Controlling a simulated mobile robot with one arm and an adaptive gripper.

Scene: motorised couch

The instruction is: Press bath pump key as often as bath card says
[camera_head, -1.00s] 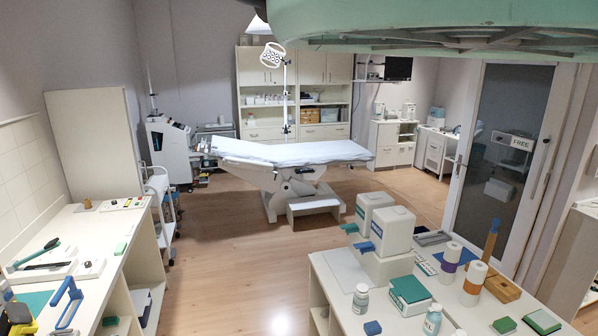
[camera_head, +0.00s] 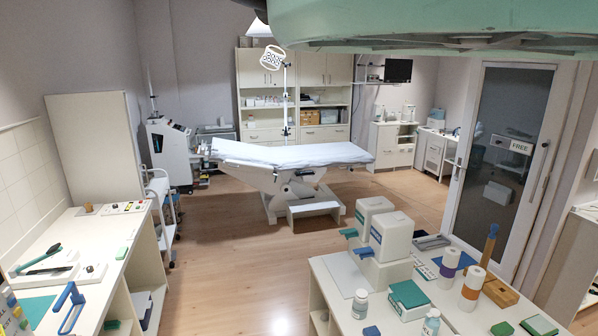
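I cannot pick out the bath card or the bath pump key for certain. Two white dispenser boxes stand on the right counter, the left one (camera_head: 372,213) with a teal lever and the right one (camera_head: 391,237) with a blue lever. A small white panel with coloured buttons (camera_head: 124,208) lies at the back of the left counter. Part of an item with coloured squares (camera_head: 8,308) shows at the left picture edge, cut off. No card text is legible. My gripper is not in view.
The left counter (camera_head: 88,230) and right counter (camera_head: 335,275) flank open wooden floor (camera_head: 235,270). The treatment couch (camera_head: 290,153) stands ahead with a white step. A glass door (camera_head: 505,150) bears a FREE sign. A trolley (camera_head: 165,200) stands by the left wall.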

